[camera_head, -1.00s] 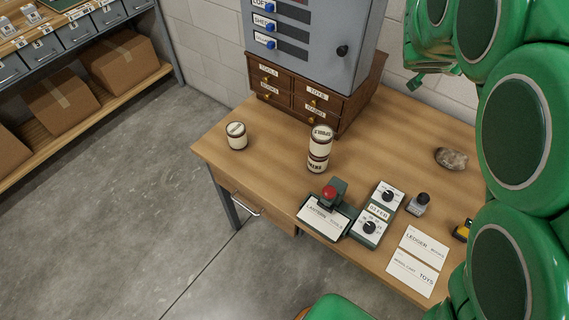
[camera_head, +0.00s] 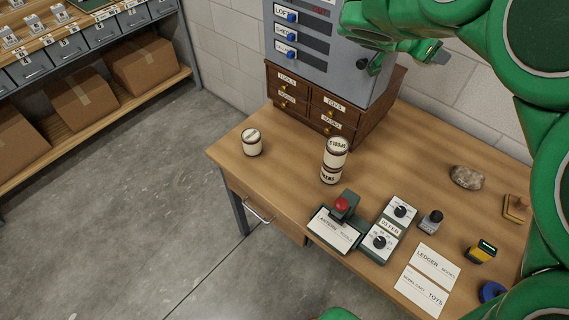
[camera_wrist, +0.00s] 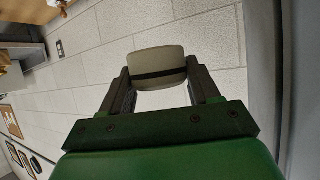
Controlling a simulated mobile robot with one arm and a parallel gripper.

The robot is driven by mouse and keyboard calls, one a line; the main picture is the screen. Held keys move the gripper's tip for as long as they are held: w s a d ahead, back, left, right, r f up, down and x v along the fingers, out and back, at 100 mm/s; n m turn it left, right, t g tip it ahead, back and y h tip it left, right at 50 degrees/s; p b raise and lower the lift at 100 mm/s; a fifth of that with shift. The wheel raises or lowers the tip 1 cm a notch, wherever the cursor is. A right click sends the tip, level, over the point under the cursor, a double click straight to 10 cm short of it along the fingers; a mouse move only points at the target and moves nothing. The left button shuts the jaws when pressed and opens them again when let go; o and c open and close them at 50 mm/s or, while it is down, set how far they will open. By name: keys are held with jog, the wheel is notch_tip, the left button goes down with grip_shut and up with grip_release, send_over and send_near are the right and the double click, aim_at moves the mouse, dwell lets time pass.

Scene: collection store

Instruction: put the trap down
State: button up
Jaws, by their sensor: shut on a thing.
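In the wrist view my gripper (camera_wrist: 158,84) is shut on a pale beige-grey, rounded block with a dark band across it, which I take for the trap (camera_wrist: 160,58). It sits between the two dark fingers, against a pale block wall. In the head view my green arm reaches across the top right, in front of the grey cabinet and above the desk's back edge. The trap cannot be clearly made out there.
The wooden desk (camera_head: 290,190) holds a small jar (camera_head: 252,142), two stacked tins (camera_head: 333,160), a red-knobbed stamp device (camera_head: 341,208), a dial box (camera_head: 381,240), a stone (camera_head: 467,177) and cards (camera_head: 428,280). A grey cabinet (camera_head: 350,75) stands on a drawer chest (camera_head: 320,110). The desk's left front is clear.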

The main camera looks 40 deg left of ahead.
jog(key=s+a+r, duration=0.3)
jog(key=s+a, duration=0.1)
jog(key=s, duration=0.3)
jog(key=n+y, duration=0.6)
jog(key=y, duration=0.1)
send_over(284, 173)
notch_tip(284, 173, down, 33)
jog(key=shift+d+t, duration=0.1)
jog(key=shift+t, duration=0.2)
jog(key=shift+f, duration=4.75)
jog(key=shift+f, duration=0.2)
